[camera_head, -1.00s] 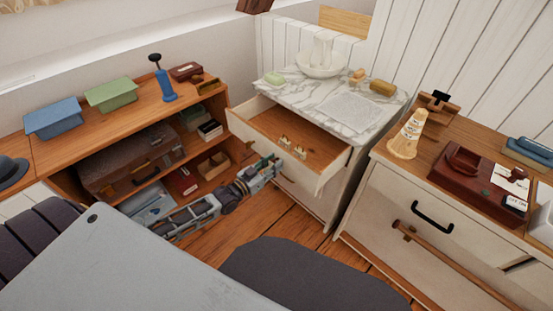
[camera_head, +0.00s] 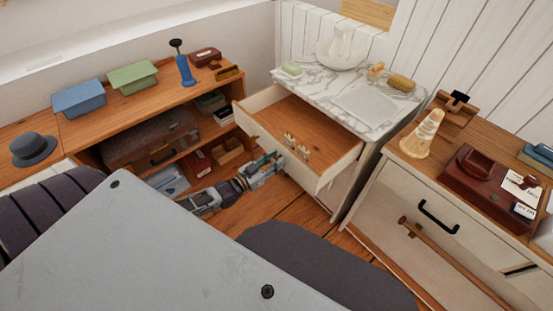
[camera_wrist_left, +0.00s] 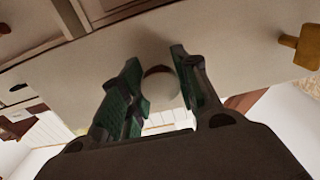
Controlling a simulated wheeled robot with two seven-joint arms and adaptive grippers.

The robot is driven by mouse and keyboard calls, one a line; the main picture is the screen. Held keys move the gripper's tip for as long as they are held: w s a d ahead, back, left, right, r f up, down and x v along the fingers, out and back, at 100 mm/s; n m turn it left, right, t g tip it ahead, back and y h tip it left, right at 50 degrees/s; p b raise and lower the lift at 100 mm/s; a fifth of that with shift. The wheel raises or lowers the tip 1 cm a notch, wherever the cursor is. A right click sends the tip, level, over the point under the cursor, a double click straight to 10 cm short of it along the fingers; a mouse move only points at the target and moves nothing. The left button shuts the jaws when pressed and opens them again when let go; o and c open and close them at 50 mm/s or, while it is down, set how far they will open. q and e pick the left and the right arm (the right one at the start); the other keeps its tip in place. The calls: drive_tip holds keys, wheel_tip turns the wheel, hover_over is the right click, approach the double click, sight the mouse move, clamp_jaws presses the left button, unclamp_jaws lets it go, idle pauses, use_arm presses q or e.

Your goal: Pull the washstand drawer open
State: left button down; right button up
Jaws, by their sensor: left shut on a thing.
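The white washstand (camera_head: 345,195) has a marble top. Its top drawer (camera_head: 290,132) is pulled well out, showing a brown wooden inside with a few small light things in it. My left gripper (camera_head: 272,164) is at the outer front face of the drawer. In the left wrist view my left gripper (camera_wrist_left: 158,88) has its green-padded fingers on both sides of a pale round knob (camera_wrist_left: 160,82), shut on it. The knob is hidden in the head view. My right gripper is not in view.
A low wooden shelf (camera_head: 130,112) with boxes and a suitcase stands left of the washstand. A white dresser (camera_head: 408,208) stands close on its right. A jug (camera_head: 340,50) and basin sit on the marble. Some wooden floor (camera_head: 300,212) shows in front.

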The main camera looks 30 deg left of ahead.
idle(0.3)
use_arm(q)
drive_tip(key=c, duration=1)
unclamp_jaws()
drive_tip(key=shift+s, duration=0.15)
drive_tip(key=v, duration=1.1)
drive_tip(key=shift+s+a, duration=0.15)
drive_tip(key=shift+s, duration=0.2)
